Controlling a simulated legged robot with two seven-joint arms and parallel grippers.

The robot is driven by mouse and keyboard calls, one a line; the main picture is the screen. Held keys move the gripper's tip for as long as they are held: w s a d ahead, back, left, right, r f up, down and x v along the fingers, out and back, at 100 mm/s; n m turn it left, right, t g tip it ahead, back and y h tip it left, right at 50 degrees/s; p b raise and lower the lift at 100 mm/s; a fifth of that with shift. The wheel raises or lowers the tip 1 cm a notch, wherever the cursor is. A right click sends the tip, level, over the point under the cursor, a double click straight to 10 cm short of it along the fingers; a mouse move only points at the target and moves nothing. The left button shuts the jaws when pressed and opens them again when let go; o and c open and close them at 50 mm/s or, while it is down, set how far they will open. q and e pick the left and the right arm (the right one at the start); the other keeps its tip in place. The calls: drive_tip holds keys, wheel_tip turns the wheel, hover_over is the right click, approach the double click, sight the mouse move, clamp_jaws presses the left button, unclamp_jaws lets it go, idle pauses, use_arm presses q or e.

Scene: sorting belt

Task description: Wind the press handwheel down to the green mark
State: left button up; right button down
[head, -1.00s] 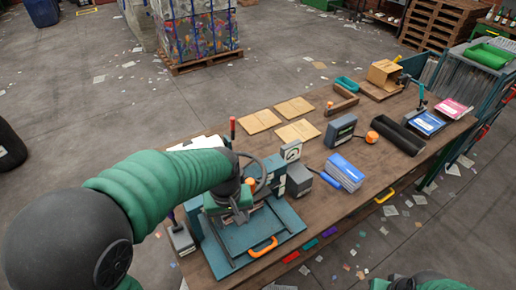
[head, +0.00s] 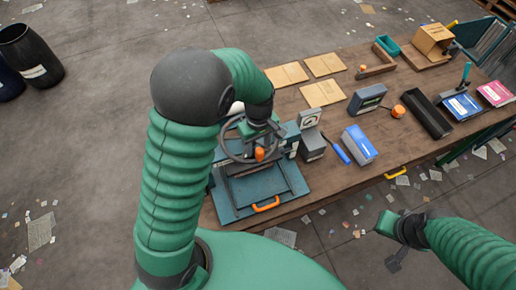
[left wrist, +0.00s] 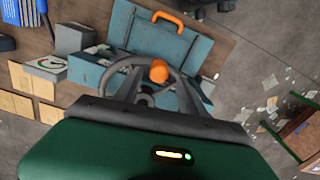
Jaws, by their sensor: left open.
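The teal press (head: 258,184) stands at the near left end of the wooden table, with an orange handle at its front. Its dark handwheel (head: 228,150) sits on top and carries an orange knob (head: 259,154). My left gripper (head: 262,136) is over the wheel, close to the knob. In the left wrist view the orange knob (left wrist: 159,71) shows between or just past the open fingers; I cannot tell whether they touch it. The green mark cannot be made out. My right gripper (head: 397,260) hangs off the table's front edge at lower right, and its jaw state is unclear.
A grey gauge box (head: 311,140), a blue stack (head: 358,145) and a dark tray (head: 428,115) stand on the table (head: 330,185) to the right of the press. Cardboard sheets (head: 323,93) lie behind. The floor in front is open, with scattered paper.

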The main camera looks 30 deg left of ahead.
sight(259, 149)
use_arm(q)
drive_tip(key=f, duration=0.3)
drive_tip(key=d+f, duration=0.1)
drive_tip(key=shift+w+f+p, duration=0.15)
drive_tip(key=shift+w+p, duration=0.2)
drive_tip(key=shift+p, duration=0.05)
drive_tip(key=shift+s+f, duration=0.1)
drive_tip(key=shift+s, duration=0.05)
drive_tip(key=shift+s+a, duration=0.15)
drive_tip(key=shift+s, duration=0.15)
drive_tip(key=shift+a, duration=0.15)
drive_tip(key=shift+c, duration=0.4)
drive_tip(key=shift+w+a+f, duration=0.1)
drive_tip(key=shift+w+a, duration=0.05)
drive_tip(key=c, duration=0.5)
clamp_jaws()
